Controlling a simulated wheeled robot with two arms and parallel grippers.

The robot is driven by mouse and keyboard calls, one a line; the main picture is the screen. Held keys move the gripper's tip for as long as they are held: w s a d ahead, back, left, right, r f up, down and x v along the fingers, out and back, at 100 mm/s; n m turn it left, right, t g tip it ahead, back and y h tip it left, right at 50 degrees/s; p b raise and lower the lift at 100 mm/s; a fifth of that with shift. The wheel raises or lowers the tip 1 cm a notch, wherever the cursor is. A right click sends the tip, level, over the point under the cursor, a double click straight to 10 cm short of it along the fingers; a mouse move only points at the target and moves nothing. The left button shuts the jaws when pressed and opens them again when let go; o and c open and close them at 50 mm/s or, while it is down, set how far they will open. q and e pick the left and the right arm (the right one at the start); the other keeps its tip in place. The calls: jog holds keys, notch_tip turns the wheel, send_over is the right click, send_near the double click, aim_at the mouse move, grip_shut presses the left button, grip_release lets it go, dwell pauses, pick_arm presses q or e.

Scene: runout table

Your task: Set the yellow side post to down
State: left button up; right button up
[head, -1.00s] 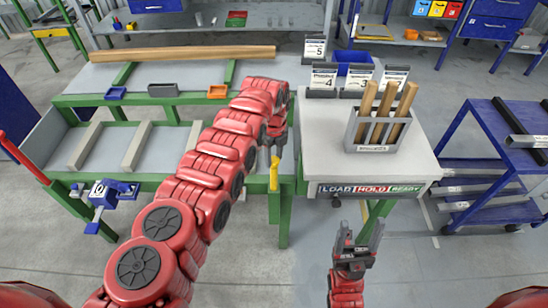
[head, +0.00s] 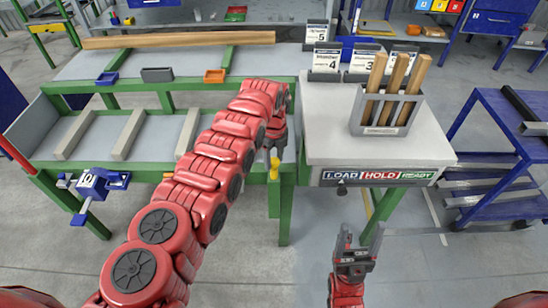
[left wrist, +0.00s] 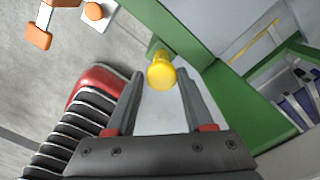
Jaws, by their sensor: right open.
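The yellow side post (head: 275,166) stands at the green leg and front edge of the table, just below my left gripper (head: 275,146). In the left wrist view the round yellow head of the post (left wrist: 161,72) lies between the tips of my open left gripper (left wrist: 160,78), with a gap visible on each side. I cannot tell how deep the post sits between the fingers. My right gripper (head: 356,246) is open and empty, low in front of the white-topped stand.
A white-topped stand (head: 340,130) with a LOAD/HOLD/READY sign (head: 378,175) is right of the post. It carries a grey holder (head: 385,128) with wooden sticks. A blue clamp (head: 92,183) is on the left rail. A blue cart (head: 500,130) stands at right.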

pick_arm(q)
jog(key=o, duration=0.3)
jog(key=shift+w+f, duration=0.15)
jog(key=shift+r, duration=0.2)
notch_tip(320, 180, up, 17)
jog(key=shift+r+p, duration=0.15)
jog(key=shift+p, duration=0.15)
